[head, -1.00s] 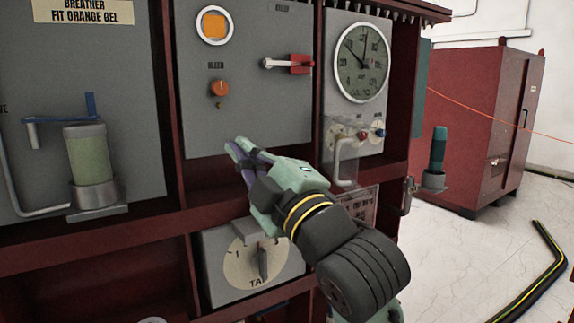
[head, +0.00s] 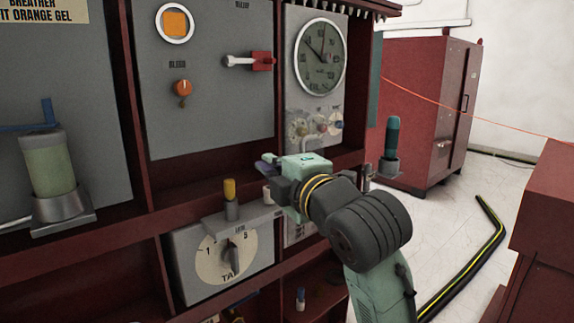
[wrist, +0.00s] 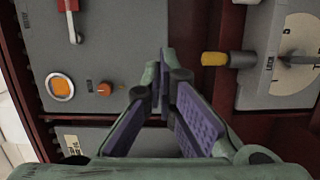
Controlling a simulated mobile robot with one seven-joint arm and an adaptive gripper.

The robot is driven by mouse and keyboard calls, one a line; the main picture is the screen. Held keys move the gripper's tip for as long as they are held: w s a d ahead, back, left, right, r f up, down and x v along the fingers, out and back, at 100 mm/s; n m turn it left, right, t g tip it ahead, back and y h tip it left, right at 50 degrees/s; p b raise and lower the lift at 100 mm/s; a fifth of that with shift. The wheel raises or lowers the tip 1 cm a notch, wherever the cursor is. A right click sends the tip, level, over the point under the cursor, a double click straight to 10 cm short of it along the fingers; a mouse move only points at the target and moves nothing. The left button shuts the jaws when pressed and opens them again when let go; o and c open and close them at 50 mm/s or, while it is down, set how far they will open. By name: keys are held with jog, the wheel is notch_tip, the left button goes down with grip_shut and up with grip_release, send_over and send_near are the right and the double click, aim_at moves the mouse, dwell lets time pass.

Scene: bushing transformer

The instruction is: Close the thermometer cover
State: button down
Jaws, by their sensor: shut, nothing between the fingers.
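The thermometer is a round dial with a white rim (head: 319,56) on the grey panel at the upper right in the head view. Below it is a clear, see-through cover (head: 300,124) around several small knobs, one red and one blue. How far the cover stands open is hard to tell, and my gripper hides the area just under it. My gripper (head: 265,164) is in front of the shelf, lower left of the cover and apart from it as far as I can see. In the wrist view its purple-padded fingers (wrist: 166,85) come together with nothing between them.
A tap dial (head: 228,260) with a yellow-tipped handle (head: 230,192) is below left of my gripper. A red lever (head: 260,61) and an orange knob (head: 181,88) are on the middle panel.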

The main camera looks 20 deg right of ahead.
jog(key=d+p, duration=0.1)
jog(key=d, duration=0.2)
jog(key=shift+w+d, duration=0.1)
jog(key=shift+d, duration=0.3)
jog(key=shift+d, duration=0.15)
